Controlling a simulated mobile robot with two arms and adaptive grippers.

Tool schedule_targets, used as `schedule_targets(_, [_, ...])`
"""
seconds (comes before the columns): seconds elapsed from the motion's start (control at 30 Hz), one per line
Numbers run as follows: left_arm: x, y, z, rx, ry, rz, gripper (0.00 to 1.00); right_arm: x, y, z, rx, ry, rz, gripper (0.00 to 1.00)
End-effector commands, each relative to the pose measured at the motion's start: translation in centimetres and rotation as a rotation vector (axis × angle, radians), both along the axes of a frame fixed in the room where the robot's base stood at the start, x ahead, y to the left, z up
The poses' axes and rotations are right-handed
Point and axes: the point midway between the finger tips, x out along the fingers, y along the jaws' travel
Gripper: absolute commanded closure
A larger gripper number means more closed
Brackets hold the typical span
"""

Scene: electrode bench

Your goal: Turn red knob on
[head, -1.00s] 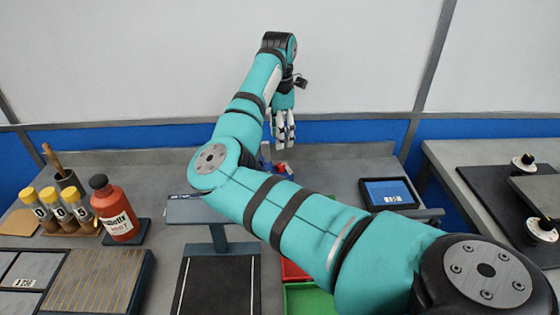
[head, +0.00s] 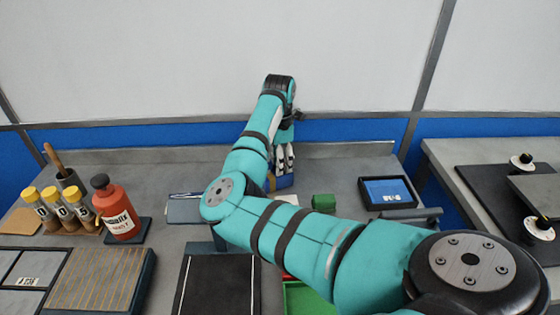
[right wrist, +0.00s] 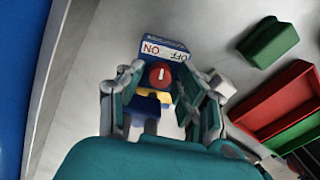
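The red knob (right wrist: 160,74) has a white pointer line and sits on a blue box with a white label (right wrist: 164,49) reading OFF and ON in the right wrist view. In the head view the blue box (head: 285,182) shows only partly below my right gripper (head: 285,158). In the right wrist view my right gripper (right wrist: 160,105) is open, its fingers on either side of the knob. I cannot tell whether they touch it. The left gripper is not in view.
A green block (head: 324,202) stands right of the box; red and green trays (right wrist: 278,100) lie nearby. A tablet (head: 388,191) lies further right. A red bottle (head: 117,210) and several yellow-capped vials (head: 50,195) stand at the left.

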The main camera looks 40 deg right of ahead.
Motion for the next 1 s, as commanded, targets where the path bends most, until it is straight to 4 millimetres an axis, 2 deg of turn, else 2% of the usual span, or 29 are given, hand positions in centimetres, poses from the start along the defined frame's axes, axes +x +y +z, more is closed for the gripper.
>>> schedule_targets(0.03, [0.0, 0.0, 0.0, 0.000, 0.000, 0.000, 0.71, 0.0, 0.0, 0.0, 0.000, 0.000, 0.000, 0.73])
schedule_targets(0.23, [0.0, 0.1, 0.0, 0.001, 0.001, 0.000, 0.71, 0.0, 0.0, 0.0, 0.000, 0.000, 0.000, 0.99])
schedule_targets(0.27, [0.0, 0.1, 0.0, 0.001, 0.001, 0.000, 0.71, 0.0, 0.0, 0.0, 0.000, 0.000, 0.000, 1.00])
schedule_targets(0.47, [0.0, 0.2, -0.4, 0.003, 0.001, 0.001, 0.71, 0.0, 0.0, -0.1, 0.000, -0.001, 0.039, 1.00])
schedule_targets(0.8, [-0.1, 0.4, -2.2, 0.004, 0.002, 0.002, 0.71, 0.0, 0.0, -0.1, -0.001, -0.001, 0.358, 1.00])
schedule_targets(1.0, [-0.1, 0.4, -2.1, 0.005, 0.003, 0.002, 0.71, 0.0, 0.0, 0.1, -0.001, -0.001, 0.399, 1.00])
